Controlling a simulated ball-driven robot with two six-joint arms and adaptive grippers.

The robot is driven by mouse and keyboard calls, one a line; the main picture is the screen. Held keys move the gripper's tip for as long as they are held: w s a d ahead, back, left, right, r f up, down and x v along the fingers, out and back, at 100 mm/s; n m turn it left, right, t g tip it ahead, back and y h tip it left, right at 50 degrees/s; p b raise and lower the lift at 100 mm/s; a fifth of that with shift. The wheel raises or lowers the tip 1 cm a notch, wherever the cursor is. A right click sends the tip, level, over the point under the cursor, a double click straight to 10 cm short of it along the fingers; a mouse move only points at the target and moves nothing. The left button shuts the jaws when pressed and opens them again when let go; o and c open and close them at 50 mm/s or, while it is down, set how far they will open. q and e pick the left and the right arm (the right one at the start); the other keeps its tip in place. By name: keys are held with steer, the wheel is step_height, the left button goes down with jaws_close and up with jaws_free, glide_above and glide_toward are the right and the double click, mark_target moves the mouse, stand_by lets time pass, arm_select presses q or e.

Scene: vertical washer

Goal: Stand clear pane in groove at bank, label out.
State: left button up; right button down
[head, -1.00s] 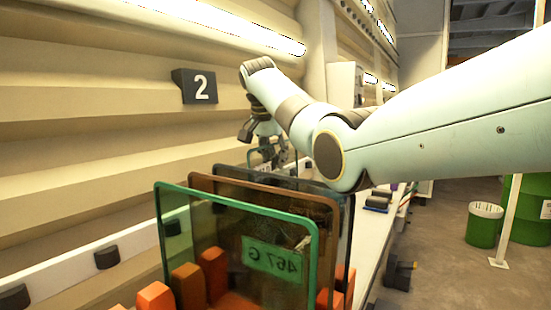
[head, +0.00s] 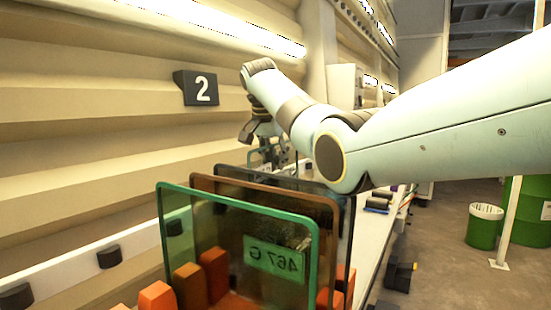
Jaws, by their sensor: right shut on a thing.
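My right gripper (head: 268,153) hangs down beyond the standing panes, near the wall. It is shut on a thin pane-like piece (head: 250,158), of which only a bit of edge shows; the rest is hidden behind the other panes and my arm. A green-framed pane (head: 240,203) stands nearest, with a green label (head: 273,259) reading 467 G mirrored. A brown-framed pane (head: 290,192) and a dark-framed pane (head: 348,225) stand behind it. I cannot make out the groove at the bank. My left gripper is not in view.
Orange blocks (head: 157,297) stand around the panes' lower edges. A number 2 sign (head: 196,88) sticks out from the ribbed wall. Dark knobs (head: 109,256) line a white rail at left.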

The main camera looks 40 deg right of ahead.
steer(key=shift+w+f, duration=0.2)
steer(key=shift+f, duration=0.55)
steer(key=shift+w+f, duration=0.15)
steer(key=shift+f, duration=0.55)
steer(key=c, duration=1.4)
jaws_free()
steer(key=shift+w+d, duration=0.1)
steer(key=shift+f, duration=0.1)
step_height(320, 180, up, 8)
steer(key=r, duration=0.1)
glide_above(276, 171)
steer(key=a, duration=0.2)
steer(key=shift+w+d+f, duration=0.15)
steer(key=shift+f, duration=0.1)
steer(key=shift+w, duration=0.15)
